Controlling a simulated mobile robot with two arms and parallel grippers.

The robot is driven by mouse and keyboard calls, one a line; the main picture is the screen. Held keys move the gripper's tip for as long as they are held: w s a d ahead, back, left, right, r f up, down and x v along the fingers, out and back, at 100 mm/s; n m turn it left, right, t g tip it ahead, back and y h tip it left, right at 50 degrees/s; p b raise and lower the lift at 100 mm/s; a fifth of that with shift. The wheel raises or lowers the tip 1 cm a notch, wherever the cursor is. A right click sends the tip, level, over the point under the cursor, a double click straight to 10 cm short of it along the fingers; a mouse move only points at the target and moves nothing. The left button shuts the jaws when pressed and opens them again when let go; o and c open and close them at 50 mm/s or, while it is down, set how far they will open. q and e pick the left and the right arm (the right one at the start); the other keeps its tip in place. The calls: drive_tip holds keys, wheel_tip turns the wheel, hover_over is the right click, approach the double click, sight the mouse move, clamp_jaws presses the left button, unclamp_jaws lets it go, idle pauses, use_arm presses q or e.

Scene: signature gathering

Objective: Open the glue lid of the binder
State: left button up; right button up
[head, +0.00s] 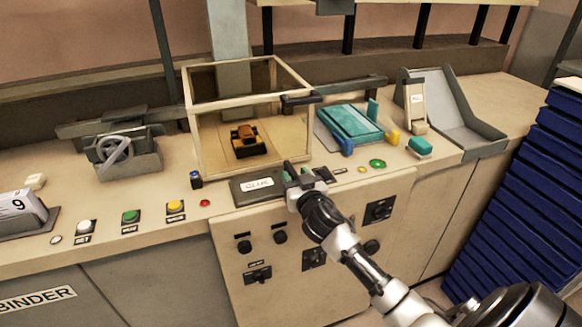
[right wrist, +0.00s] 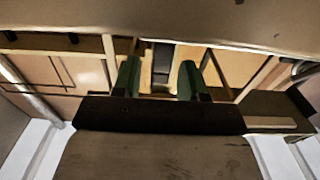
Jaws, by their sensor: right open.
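The glue lid appears to be a dark grey plate (head: 240,196) with a white label that seems to read GLUE. It lies flat near the front edge of the binder's worktop in the head view, and looks closed. My right gripper (head: 298,174) is just to the right of the plate, at the worktop's front edge. Whether it touches the plate cannot be told. In the right wrist view the green fingers of my right gripper (right wrist: 157,78) stand apart with nothing between them. The plate is not clearly identifiable there. My left gripper is not in view.
A clear framed box (head: 191,135) with a dark handle stands behind the plate. A teal block (head: 349,122) and a grey chute (head: 447,100) are to the right. Coloured buttons (head: 130,216) line the left front. Blue trays (head: 530,190) are stacked at far right.

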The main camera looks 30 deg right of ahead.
sight(286, 161)
drive_tip(key=shift+x, duration=1.7)
drive_tip(key=shift+c, duration=0.4)
clamp_jaws()
